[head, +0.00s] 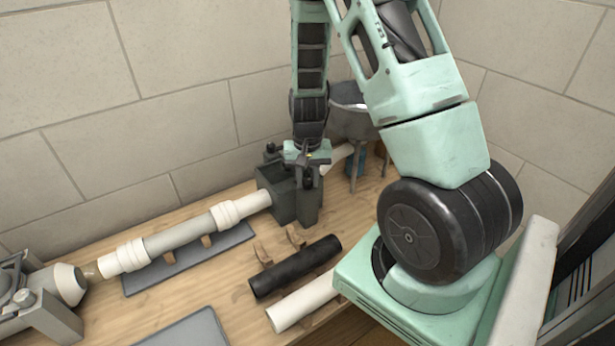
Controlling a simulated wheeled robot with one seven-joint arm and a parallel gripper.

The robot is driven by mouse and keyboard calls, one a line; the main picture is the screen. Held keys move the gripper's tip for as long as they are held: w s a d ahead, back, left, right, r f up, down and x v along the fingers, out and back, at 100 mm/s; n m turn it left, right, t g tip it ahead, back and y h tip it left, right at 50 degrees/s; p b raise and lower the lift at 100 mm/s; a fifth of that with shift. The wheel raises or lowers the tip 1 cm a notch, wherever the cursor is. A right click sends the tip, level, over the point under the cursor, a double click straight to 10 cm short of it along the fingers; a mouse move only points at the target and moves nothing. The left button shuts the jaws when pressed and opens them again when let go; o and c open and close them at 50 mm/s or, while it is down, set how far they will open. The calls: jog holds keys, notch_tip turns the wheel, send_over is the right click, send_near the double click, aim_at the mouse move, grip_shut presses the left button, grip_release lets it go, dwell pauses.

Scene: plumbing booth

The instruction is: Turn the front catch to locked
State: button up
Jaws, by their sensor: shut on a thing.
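A dark grey block-shaped fixture (284,203) stands on the wooden bench, with a pipe end entering its left side. A small dark catch (312,180) sits on its near right upper edge, and I take it as the front catch. Another dark knob (270,149) shows at the block's back left. My gripper (309,165) points down over the front catch and is shut on it. The jaws hide part of the catch, so I cannot tell its exact angle.
A white and grey pipe (180,234) lies on supports over a grey mat (190,259). A black tube (295,267) and a cream pipe (303,301) lie nearby. A grey funnel-like vessel (352,122) stands behind the block. A grey machine (40,305) is at the left.

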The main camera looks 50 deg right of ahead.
aim_at(307, 180)
jog(key=shift+m, duration=1.6)
jog(key=o, duration=1)
jog(key=shift+r, duration=0.15)
notch_tip(307, 180, up, 17)
jog(key=shift+p, duration=0.3)
jog(key=shift+a, duration=0.1)
